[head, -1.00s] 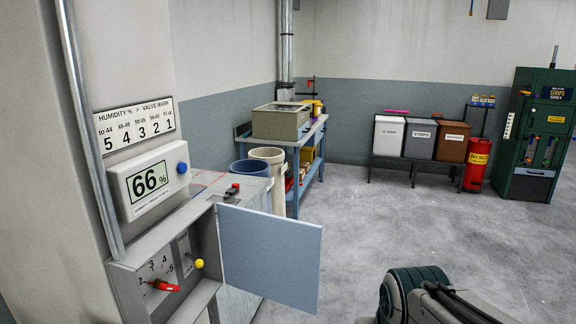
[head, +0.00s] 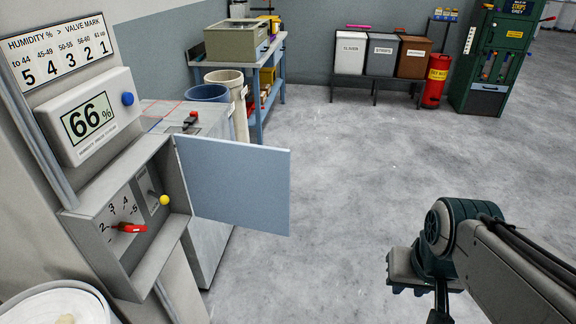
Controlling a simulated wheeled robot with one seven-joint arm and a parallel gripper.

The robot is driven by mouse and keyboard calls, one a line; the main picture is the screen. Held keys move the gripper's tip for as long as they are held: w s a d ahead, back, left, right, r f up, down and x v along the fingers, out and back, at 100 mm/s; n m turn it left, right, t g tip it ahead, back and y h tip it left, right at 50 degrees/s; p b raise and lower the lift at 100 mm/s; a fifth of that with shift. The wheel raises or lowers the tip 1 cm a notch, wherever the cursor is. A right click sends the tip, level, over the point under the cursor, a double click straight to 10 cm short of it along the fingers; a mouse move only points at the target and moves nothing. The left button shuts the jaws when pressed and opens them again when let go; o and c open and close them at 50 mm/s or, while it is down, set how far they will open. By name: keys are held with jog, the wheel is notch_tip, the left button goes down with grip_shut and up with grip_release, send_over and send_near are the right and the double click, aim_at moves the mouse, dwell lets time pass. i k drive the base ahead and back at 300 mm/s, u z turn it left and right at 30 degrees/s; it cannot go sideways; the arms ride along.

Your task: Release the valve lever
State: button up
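An open grey valve box (head: 150,262) is on the left, its blue-grey door (head: 240,185) swung out to the right. Inside is a red lever (head: 130,228) on a dial marked 2 to 5; its handle points right. To its right, a yellow knob (head: 165,200) stands out from a slotted plate. Which setting the red lever marks is hard to tell. My arm comes in at the lower right, and my gripper (head: 438,308) is partly in view at the bottom edge. It is well right of the box and touches nothing visible; its fingers cannot be made out.
The humidity display (head: 88,117) above the box reads 66 %. A chart (head: 58,50) above it pairs humidity ranges with valve marks; 61 and up goes with 1. A grey cabinet (head: 210,235) stands behind the door. A white drum (head: 60,305) is at lower left. The middle floor is clear.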

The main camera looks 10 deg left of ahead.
aim_at(164, 199)
jog(key=z, duration=0.1)
jog(key=i, duration=2.8)
jog(key=u, duration=3.15)
